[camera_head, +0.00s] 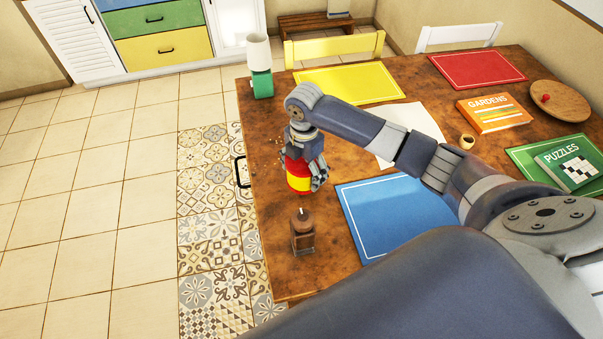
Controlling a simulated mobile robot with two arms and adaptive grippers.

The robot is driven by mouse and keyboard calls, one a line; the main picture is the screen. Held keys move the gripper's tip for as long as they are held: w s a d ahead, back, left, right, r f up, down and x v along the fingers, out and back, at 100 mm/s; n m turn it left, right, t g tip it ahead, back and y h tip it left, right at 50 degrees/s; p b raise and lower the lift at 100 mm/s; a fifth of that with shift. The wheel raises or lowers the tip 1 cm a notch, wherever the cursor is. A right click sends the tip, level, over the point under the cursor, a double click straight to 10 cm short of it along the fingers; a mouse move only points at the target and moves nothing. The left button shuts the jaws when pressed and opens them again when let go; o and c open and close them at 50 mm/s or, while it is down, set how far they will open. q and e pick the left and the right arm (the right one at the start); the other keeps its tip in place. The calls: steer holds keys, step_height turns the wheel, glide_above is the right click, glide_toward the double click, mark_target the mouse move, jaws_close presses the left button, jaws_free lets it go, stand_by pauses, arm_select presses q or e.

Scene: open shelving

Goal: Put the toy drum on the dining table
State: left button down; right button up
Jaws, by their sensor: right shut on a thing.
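The toy drum (297,183), red with yellow bands, is upright at the left part of the dining table (333,269). My right gripper (306,178) comes down from above and is shut on the drum. Its fingers hide part of the drum's sides and top. The drum's base is at or just above the wooden tabletop; I cannot tell whether it touches. My left gripper is not in view.
A pepper mill (303,232) stands just in front of the drum. A blue placemat (395,212) lies to its right, a white sheet (408,133) and yellow placemat (348,84) behind. A green-based lamp (261,70) stands at the far left corner. Books lie at right.

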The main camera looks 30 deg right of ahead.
steer(key=shift+w+a, duration=0.1)
steer(key=shift+w, duration=0.5)
step_height(320, 180, down, 2)
steer(key=shift+f+p, duration=0.25)
steer(key=shift+p, duration=0.15)
steer(key=shift+f, duration=0.55)
steer(key=shift+f, duration=0.1)
steer(key=o, duration=1.1)
steer(key=shift+o, duration=0.2)
step_height(320, 180, up, 12)
steer(key=shift+r+b, duration=0.1)
steer(key=shift+b, duration=0.3)
